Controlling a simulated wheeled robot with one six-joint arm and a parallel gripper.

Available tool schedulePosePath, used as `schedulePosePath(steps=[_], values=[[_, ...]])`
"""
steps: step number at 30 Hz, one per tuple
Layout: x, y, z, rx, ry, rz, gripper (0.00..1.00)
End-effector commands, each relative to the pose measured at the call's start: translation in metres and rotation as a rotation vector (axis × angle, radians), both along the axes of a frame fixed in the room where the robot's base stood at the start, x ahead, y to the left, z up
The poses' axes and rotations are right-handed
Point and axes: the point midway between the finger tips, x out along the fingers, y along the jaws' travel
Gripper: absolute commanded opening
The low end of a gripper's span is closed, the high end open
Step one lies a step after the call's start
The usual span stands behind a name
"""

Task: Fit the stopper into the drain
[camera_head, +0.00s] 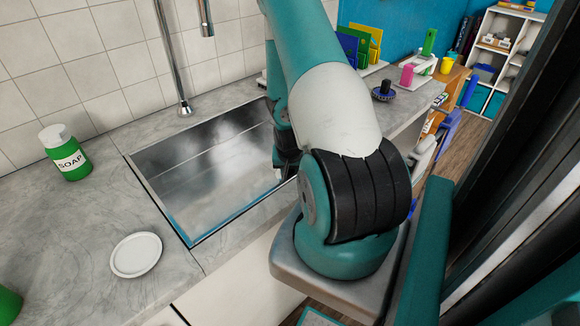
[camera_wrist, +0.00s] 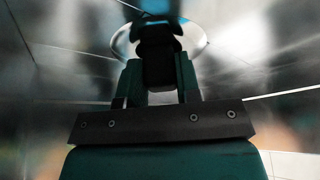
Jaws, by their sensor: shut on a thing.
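The steel sink basin (camera_head: 205,165) is set into the grey counter, and my arm reaches down into its right part. In the wrist view my gripper (camera_wrist: 159,72) is shut on the dark stopper (camera_wrist: 158,48), which sits between its two teal fingers. A pale ring (camera_wrist: 121,44), which looks like the drain's rim, shows around and behind the stopper. The stopper overlaps the ring's middle. I cannot tell whether it touches the drain or hangs above it. In the head view my arm hides the drain, and only a dark bit of my gripper (camera_head: 285,162) shows.
A chrome faucet (camera_head: 172,65) rises behind the basin. A green soap bottle (camera_head: 66,154) and a white plate (camera_head: 136,254) stand on the left counter. Coloured boards (camera_head: 362,45) and small items are at the back right. The basin's left part is clear.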

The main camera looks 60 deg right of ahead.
Motion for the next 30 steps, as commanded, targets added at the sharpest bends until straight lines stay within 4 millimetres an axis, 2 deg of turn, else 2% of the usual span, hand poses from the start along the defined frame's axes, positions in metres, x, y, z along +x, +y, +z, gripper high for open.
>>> schedulePosePath(steps=[11,12,15,21,24,25,30], values=[[0.0,0.0001,-0.0004,0.0,0.0,0.0,0.01],[0.0,0.0001,-0.0004,0.0,0.0,0.0,0.38],[0.0,0.0001,-0.0004,0.0,0.0,0.0,0.61],[0.0,0.0001,-0.0004,0.0,0.0,0.0,0.61],[-0.0001,0.0001,-0.0004,0.0,0.0,0.0,0.84],[-0.0001,0.0001,-0.0004,0.0,0.0,0.0,0.86],[0.0,0.0001,-0.0004,0.0,0.0,0.0,0.86]])
